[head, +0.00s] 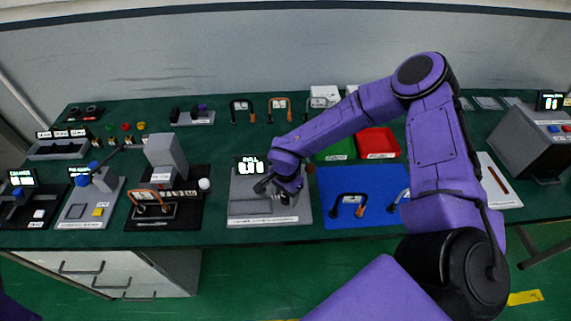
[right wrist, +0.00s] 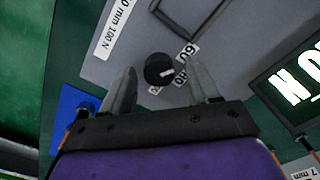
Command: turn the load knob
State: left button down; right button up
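The load knob (right wrist: 160,70) is a round black knob with a white pointer mark, on a grey panel (right wrist: 105,62) with small white number labels beside it. In the right wrist view it appears between the two fingertips of my right gripper (right wrist: 163,76), with a gap on each side; I cannot tell whether the tips reach its depth. The gripper is open. In the head view, my right gripper (head: 275,189) is low over the grey plate (head: 245,208) of the unit with a lit display (head: 250,166), and it hides the knob. My left gripper is not in view.
A blue mat (head: 345,222) with coloured-handled items lies right of the unit. Green (head: 335,150) and red (head: 378,142) trays stand behind. A black-based fixture with a grey block (head: 165,155) stands to the left.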

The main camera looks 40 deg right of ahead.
aim_at(285, 197)
jog(key=shift+r, duration=0.1)
notch_tip(285, 197, up, 10)
jog(key=b, duration=0.2)
jog(key=shift+r, duration=0.15)
dwell(0.4)
